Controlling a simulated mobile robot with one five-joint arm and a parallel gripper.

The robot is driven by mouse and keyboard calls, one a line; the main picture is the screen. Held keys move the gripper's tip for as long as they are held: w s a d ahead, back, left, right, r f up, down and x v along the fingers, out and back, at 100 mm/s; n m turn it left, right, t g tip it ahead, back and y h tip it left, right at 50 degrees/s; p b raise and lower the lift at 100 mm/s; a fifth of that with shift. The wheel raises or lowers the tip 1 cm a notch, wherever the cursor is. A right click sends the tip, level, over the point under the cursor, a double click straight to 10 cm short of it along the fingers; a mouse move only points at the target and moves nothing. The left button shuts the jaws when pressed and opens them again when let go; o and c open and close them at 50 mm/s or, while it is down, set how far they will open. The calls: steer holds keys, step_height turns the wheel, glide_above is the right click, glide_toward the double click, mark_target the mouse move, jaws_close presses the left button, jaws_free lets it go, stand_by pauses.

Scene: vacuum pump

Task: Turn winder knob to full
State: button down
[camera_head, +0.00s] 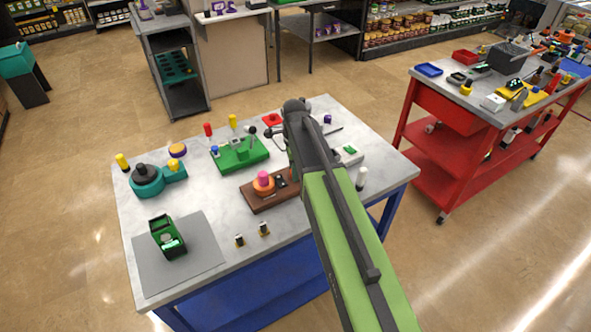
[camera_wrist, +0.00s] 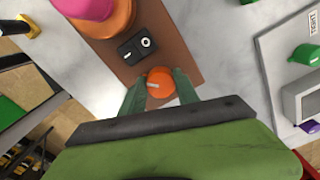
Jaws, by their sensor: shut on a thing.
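A brown wooden board (camera_head: 262,200) lies near the middle of the table and also shows in the wrist view (camera_wrist: 180,45). It carries an orange and pink stacked round part (camera_head: 264,182), a black box with a switch and a white ring (camera_wrist: 137,49), and a small orange knob (camera_wrist: 160,80) with a pale pointer line. The pointer lies roughly sideways in the wrist view. My gripper (camera_wrist: 160,92) is shut on the orange knob, with a green finger on either side. In the head view my arm hides the knob and the fingertips.
The marble-topped table (camera_head: 205,203) holds a green board (camera_head: 240,153) with levers behind, a teal round device (camera_head: 146,182) at left, and a green block (camera_head: 167,237) on a grey mat. A red cart (camera_head: 440,145) is farther right.

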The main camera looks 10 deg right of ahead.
steer(key=shift+w+m, duration=0.15)
steer(key=shift+m, duration=0.95)
steer(key=c, duration=0.9)
jaws_free()
step_height(320, 180, up, 18)
steer(key=p, duration=1.7)
steer(key=shift+f, duration=0.25)
